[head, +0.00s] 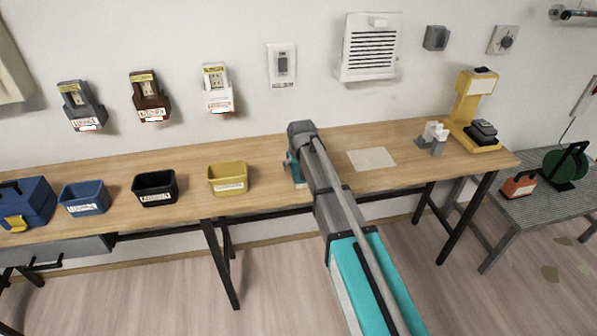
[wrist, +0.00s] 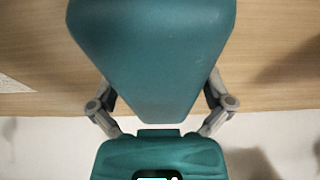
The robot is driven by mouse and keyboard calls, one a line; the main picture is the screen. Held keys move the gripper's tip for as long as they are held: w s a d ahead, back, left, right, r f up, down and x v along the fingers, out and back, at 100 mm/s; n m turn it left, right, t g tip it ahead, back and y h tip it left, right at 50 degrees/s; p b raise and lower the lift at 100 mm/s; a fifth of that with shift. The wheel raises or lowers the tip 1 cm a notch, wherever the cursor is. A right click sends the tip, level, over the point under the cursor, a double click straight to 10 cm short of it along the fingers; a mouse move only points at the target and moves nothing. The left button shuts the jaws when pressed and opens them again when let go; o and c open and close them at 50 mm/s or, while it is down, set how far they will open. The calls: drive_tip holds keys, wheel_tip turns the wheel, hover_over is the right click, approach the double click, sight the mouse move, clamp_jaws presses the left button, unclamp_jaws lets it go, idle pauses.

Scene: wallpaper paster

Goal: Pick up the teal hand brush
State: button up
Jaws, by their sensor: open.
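The teal hand brush (wrist: 120,158) appears in the wrist view as a broad, ridged teal block at the bottom edge, cut off by the frame. It has a dark slot and a bright label at its middle. My gripper (wrist: 160,131) is open, one grey finger on each side, with the tips close to the brush's near edge. I cannot tell whether they touch it. My smooth teal gripper body fills the top of this view.
The wooden workbench (head: 270,160) stands along the wall. Yellow (head: 228,186), black (head: 156,196) and blue (head: 85,205) bins sit to the left. A pale sheet (head: 371,159) lies to the right, then a white-and-grey item (head: 436,133) and a yellow stand (head: 464,108).

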idle(0.5)
drive_tip(key=c, duration=1.1)
drive_tip(key=shift+o, duration=0.2)
drive_tip(key=shift+r, duration=0.15)
drive_tip(key=shift+r+p, duration=0.9)
drive_tip(key=shift+p, duration=0.15)
drive_tip(key=s+d+r+p, duration=0.1)
drive_tip(key=r+p, duration=0.1)
drive_tip(key=s+r+p, duration=0.2)
drive_tip(key=r+p, duration=0.1)
drive_tip(key=s+d+r+p, duration=0.1)
drive_tip(key=r+p, duration=0.1)
drive_tip(key=shift+s+d+r+p, duration=0.25)
drive_tip(key=shift+d+r+p, duration=0.05)
drive_tip(key=s+d+r+p, duration=0.3)
drive_tip(key=s+d, duration=0.1)
drive_tip(key=s, duration=0.3)
drive_tip(key=shift+s+d+r, duration=0.2)
drive_tip(key=shift+s, duration=0.1)
